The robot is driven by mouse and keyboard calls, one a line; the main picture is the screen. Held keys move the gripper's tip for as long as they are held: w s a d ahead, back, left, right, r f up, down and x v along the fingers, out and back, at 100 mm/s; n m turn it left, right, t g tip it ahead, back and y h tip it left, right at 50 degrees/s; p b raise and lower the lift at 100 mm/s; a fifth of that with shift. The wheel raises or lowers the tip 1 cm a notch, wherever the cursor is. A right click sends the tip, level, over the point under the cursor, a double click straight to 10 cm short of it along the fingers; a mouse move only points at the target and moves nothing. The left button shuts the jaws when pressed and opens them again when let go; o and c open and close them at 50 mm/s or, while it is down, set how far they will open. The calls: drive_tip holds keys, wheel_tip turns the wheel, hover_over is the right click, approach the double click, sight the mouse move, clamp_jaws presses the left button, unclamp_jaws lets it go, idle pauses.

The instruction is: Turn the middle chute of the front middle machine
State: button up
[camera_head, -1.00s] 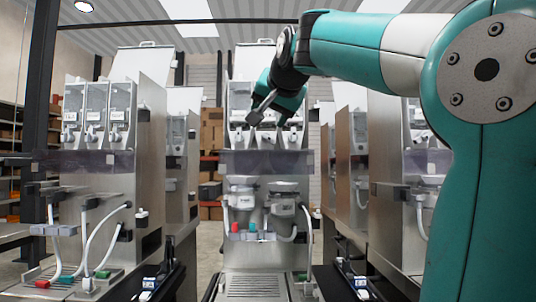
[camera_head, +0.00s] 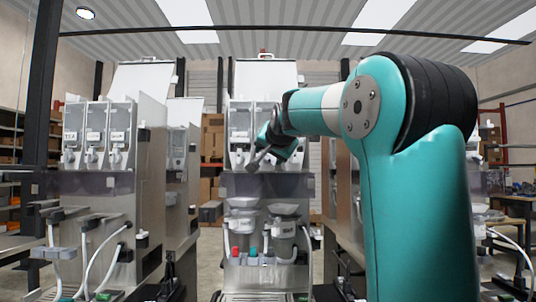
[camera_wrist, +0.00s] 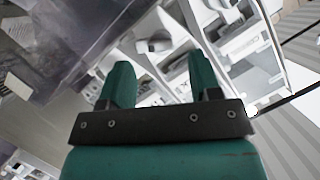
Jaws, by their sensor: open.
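The front middle machine (camera_head: 237,185) stands upright in the centre of the head view, with a row of clear canisters on its upper front. White chutes sit under the canisters. The left chute (camera_head: 237,158) shows clearly; the middle chute and the right one are largely hidden behind my gripper and wrist. My gripper (camera_head: 254,165) is at chute height before the middle of the row. In the wrist view my gripper (camera_wrist: 161,75) is open, its two green fingers apart with nothing between them. A white chute (camera_wrist: 155,42) shows just beyond the fingertips; I cannot tell which one it is.
A dark translucent shelf band (camera_head: 290,187) crosses the machine just below my gripper. Mixing bowls (camera_head: 283,209) and red and teal buttons (camera_head: 236,252) sit lower. Another machine (camera_head: 95,190) stands at the left, with a floor gap between.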

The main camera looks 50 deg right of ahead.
sight(267, 158)
drive_tip(key=shift+x, duration=1.7)
drive_tip(key=c, duration=0.9)
